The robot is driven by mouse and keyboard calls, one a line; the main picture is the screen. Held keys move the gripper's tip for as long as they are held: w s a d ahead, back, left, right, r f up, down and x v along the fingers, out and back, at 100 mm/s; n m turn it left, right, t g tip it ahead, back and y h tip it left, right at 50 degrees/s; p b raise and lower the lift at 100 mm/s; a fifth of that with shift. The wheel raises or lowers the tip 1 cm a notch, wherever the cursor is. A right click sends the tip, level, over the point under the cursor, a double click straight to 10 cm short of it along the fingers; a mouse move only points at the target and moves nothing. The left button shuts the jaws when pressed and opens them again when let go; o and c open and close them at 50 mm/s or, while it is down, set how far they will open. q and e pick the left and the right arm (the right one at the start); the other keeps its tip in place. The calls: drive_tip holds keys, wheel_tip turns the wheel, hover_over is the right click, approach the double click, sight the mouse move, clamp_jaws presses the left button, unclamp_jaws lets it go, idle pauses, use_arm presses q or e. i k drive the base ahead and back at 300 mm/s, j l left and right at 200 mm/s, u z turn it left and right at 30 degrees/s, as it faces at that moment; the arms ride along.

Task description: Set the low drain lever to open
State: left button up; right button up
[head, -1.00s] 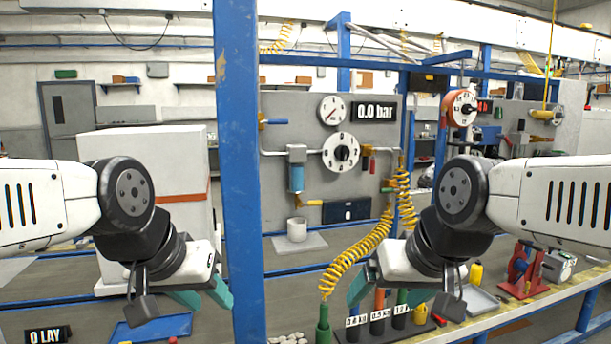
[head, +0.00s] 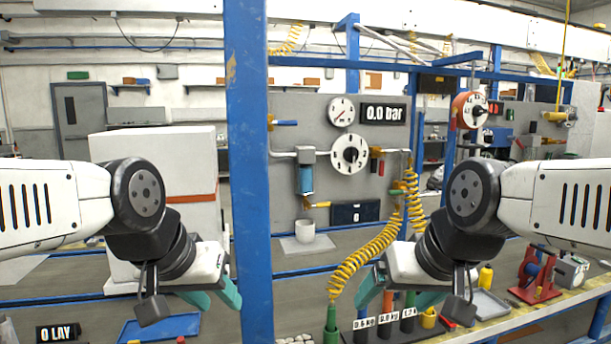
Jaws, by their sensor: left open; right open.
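A small lever with a yellow-orange handle (head: 319,205) sits low on the grey panel (head: 290,180), just below the blue filter bowl (head: 306,179). It looks like the low drain lever, and its handle lies roughly level, pointing right. A white cup (head: 304,230) stands beneath it. My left gripper (head: 215,297) is open and empty, left of the blue post and well apart from the lever. My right gripper (head: 398,293) is open and empty, below and right of the lever, near the coiled yellow hose. Neither gripper touches the panel.
The blue post (head: 247,170) stands between my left gripper and the panel. The coiled yellow hose (head: 370,250) hangs near my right gripper. A row of labelled weights (head: 385,327) stands below it. A blue tray (head: 160,327) lies at lower left. The pressure display (head: 385,113) reads 0.0 bar.

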sight(323, 205)
drive_tip(key=i+l+u, duration=0.3)
drive_tip(key=u, duration=0.2)
drive_tip(key=i+l+u, duration=0.25)
drive_tip(key=l+u, duration=0.25)
drive_tip(key=j, duration=0.05)
